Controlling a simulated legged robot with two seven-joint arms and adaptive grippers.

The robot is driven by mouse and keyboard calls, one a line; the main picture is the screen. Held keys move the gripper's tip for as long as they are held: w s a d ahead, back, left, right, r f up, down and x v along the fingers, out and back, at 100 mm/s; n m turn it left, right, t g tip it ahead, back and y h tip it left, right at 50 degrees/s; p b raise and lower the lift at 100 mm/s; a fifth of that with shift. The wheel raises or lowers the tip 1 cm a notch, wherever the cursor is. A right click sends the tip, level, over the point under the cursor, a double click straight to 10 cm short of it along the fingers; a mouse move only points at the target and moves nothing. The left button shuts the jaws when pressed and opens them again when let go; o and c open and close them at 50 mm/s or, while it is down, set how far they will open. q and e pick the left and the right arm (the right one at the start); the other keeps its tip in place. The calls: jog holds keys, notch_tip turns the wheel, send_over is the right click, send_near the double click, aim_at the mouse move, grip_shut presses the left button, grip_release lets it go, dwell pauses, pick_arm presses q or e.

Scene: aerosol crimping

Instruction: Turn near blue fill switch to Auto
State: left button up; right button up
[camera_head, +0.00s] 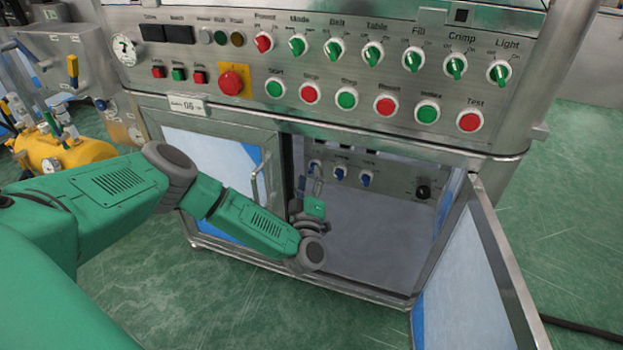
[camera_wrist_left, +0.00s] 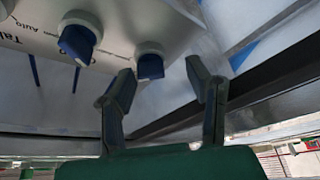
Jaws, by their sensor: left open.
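Inside the open cabinet, several blue switches sit on a grey panel: a left one (camera_head: 315,166), a middle one (camera_head: 340,173) and a right one (camera_head: 366,179). Their labels are too small to read in the head view. My left gripper (camera_head: 314,188) is at the left one, under the panel. In the left wrist view my left gripper (camera_wrist_left: 160,72) is open, with a blue switch (camera_wrist_left: 150,67) seen between its fingertips; contact cannot be told. Another blue switch (camera_wrist_left: 77,45) is to its left, near lettering "Tal" and "Auto". My right gripper is not in view.
The upper control panel (camera_head: 465,98) has green and red switches and buttons. The left cabinet door (camera_head: 215,145) is shut, and the right door (camera_head: 490,260) stands open. A black knob (camera_head: 423,192) is at the panel's right. The cabinet floor is bare.

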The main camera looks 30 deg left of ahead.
pick_arm(q)
jog(key=shift+w+a, duration=0.35)
jog(key=shift+w+d+r, duration=0.25)
jog(key=shift+d+r, duration=0.25)
jog(key=shift+d, duration=0.3)
jog(key=c, duration=0.5)
jog(key=shift+a+f, duration=0.15)
jog(key=shift+a, duration=0.05)
grip_shut()
jog(key=shift+a, duration=0.45)
jog(key=shift+d, duration=0.1)
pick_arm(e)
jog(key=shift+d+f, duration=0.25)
pick_arm(q)
jog(key=shift+d+y, duration=0.1)
jog(key=shift+y, duration=0.2)
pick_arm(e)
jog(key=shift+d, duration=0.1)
